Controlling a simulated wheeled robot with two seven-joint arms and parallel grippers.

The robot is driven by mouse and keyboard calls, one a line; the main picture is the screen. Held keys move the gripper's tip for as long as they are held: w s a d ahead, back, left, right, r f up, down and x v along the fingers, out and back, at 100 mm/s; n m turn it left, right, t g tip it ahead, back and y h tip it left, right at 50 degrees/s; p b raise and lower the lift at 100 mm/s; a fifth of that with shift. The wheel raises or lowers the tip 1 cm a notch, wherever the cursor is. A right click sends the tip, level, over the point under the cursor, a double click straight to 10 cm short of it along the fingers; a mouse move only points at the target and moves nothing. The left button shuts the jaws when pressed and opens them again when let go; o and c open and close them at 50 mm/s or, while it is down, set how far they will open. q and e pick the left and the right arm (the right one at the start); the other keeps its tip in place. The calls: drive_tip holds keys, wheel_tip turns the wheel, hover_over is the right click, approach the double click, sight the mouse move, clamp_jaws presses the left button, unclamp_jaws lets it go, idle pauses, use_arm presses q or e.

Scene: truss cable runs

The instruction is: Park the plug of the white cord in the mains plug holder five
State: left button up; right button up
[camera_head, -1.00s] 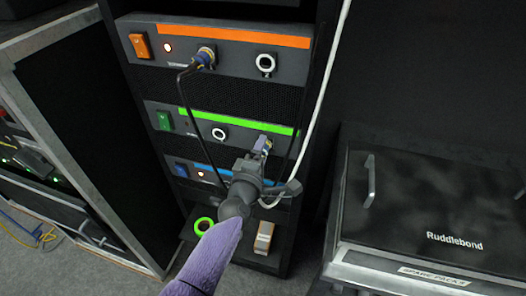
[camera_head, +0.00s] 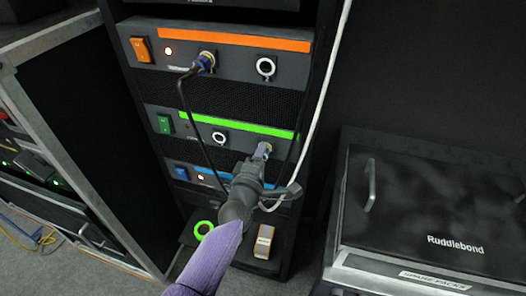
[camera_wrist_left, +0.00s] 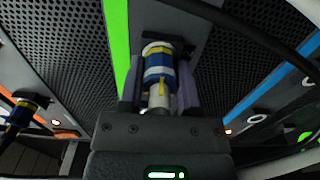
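The white cord (camera_head: 325,80) hangs down the rack's right side and curls in beside my left gripper (camera_head: 260,160). A blue, white and yellow-marked plug (camera_wrist_left: 158,68) stands at the right-hand socket of the green-striped unit (camera_head: 232,124). My left gripper's fingers (camera_wrist_left: 160,88) lie close along both sides of this plug, with no clear gap, so it looks shut on it. The cord's join to the plug is hidden by my gripper in the head view. I cannot make out a holder marked five. My right gripper is not in view.
A black cord runs from a plug (camera_head: 205,62) in the orange-striped unit (camera_head: 220,34) down past my gripper. A green ring (camera_head: 203,230) and a small tan box (camera_head: 263,241) sit on the low shelf. A black case (camera_head: 420,200) stands at the right.

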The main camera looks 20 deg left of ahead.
use_arm(q)
clamp_jaws()
drive_tip(key=shift+f+n, duration=0.1)
drive_tip(key=shift+n, duration=0.6)
drive_tip(key=shift+n+b, duration=0.3)
drive_tip(key=shift+n, duration=0.4)
drive_tip(key=shift+n+b, duration=0.3)
drive_tip(key=shift+n, duration=1.1)
drive_tip(key=shift+n, duration=1)
drive_tip(key=shift+r+n+b, duration=0.2)
drive_tip(key=shift+n+b, duration=0.1)
drive_tip(key=shift+n, duration=1.5)
